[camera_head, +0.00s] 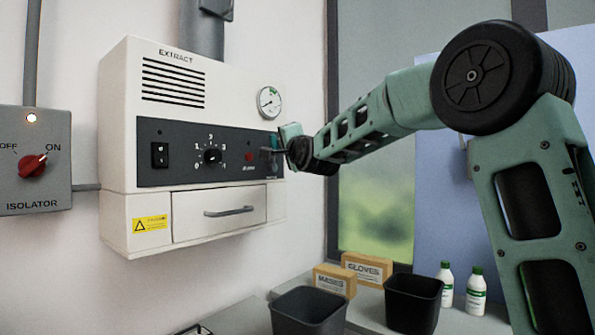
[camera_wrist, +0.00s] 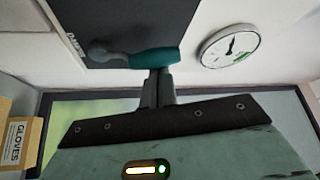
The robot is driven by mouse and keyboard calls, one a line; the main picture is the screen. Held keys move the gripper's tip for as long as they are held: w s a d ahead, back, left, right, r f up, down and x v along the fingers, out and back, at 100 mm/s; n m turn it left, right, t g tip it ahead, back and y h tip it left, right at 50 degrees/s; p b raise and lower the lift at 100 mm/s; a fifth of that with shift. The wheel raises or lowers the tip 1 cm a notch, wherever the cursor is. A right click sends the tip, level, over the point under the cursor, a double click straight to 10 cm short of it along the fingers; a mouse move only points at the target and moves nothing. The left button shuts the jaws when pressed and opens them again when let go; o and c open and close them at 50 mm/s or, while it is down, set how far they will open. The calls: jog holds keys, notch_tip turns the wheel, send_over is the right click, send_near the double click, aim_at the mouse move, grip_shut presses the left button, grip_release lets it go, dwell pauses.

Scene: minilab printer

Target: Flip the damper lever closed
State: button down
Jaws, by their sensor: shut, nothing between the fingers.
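The damper lever (camera_wrist: 152,58) shows in the wrist view as a teal grip on a grey arm and pivot, lying nearly sideways across the dark control panel (camera_wrist: 120,20). My gripper (camera_wrist: 160,74) is shut with nothing between its fingers. Its tips are at the near edge of the teal grip, close to its right end; they look in contact or almost so.
The extract unit (camera_head: 120,90) has a round gauge (camera_head: 269,102) above my gripper, a dial (camera_head: 212,155) and a drawer (camera_head: 220,212). An isolator box (camera_head: 35,165) is at the left. Bins (camera_head: 308,312), boxes (camera_head: 368,267) and bottles (camera_head: 476,292) stand below.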

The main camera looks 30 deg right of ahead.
jog(key=shift+s+a+f+n+t+y+b, duration=0.15)
jog(key=shift+a+n+t+b, duration=0.1)
jog(key=shift+n+b, duration=0.4)
jog(key=shift+s+a+f+n+t+y+b, duration=0.15)
jog(key=shift+a+n+t+b, duration=0.15)
jog(key=shift+b, duration=0.5)
jog(key=shift+w+r, duration=0.1)
